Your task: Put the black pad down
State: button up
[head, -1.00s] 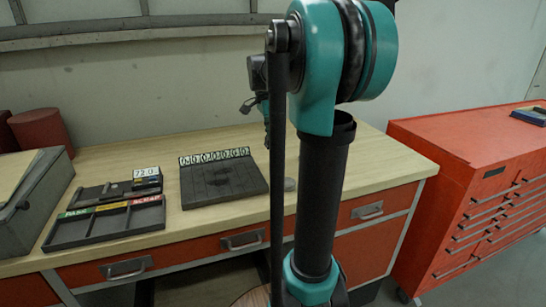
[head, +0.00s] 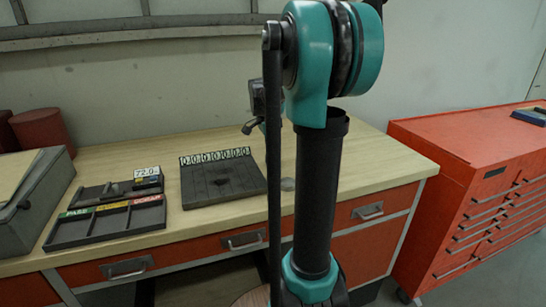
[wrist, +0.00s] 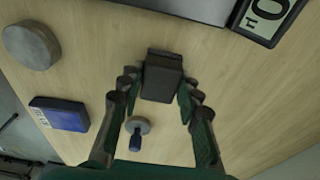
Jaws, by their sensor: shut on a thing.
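The black pad (wrist: 162,72) is a small dark block in the wrist view, between the fingertips of my gripper (wrist: 160,88). My gripper is shut on it, with one finger along each side. Pale wooden bench top shows behind the pad, and I cannot tell whether the pad touches it. In the head view my arm and its dark rod hide most of the gripper, and I cannot make out the pad there.
The wrist view shows a grey disc (wrist: 31,45), a blue box (wrist: 60,114), a small round part with a blue handle (wrist: 138,128) and a numbered plate (wrist: 268,18). In the head view, a dark numbered board (head: 222,184) and a labelled tray (head: 105,222) lie on the bench (head: 380,163).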

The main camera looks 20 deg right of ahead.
aim_at(268, 156)
jog(key=o, duration=1.2)
jog(key=shift+f, duration=0.1)
jog(key=r, duration=0.4)
jog(key=a+r, duration=0.1)
jog(key=r, duration=0.7)
jog(key=shift+a+r, duration=0.2)
jog(key=shift+a, duration=0.2)
jog(key=shift+s, duration=0.1)
